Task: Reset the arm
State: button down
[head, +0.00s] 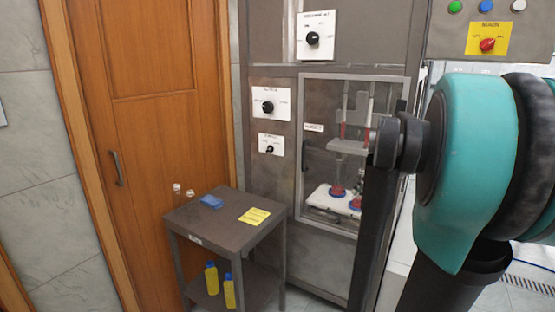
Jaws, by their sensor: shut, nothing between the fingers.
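My arm fills the right side of the head view, with a large teal joint housing and dark links. A dark joint sits left of the teal housing, in front of the right edge of the machine cabinet's window. My gripper and its fingertips do not show in this view, so I cannot see where they are.
The grey machine cabinet (270,170) has a windowed door (309,165) with red and white parts behind it, and several knobs. A dark table (188,215) before the wooden door (150,130) bears a blue item (211,202) and yellow pad (254,216). Yellow bottles (211,280) stand below.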

jog(key=s+a+f+n+h, duration=0.2)
jog(key=s+a+f+n, duration=0.1)
jog(key=s+f, duration=0.6)
jog(key=s+a+f+n+g+h, duration=0.1)
jog(key=s+a+f+n, duration=0.3)
jog(key=s+f, duration=0.6)
notch_tip(320, 180, down, 4)
jog(key=shift+s+f+n+g+h, duration=0.1)
jog(key=shift+s+n+g+h, duration=0.15)
jog(key=shift+n+h, duration=0.35)
jog(key=c, duration=2.3)
grip_release()
jog(key=shift+w, duration=0.1)
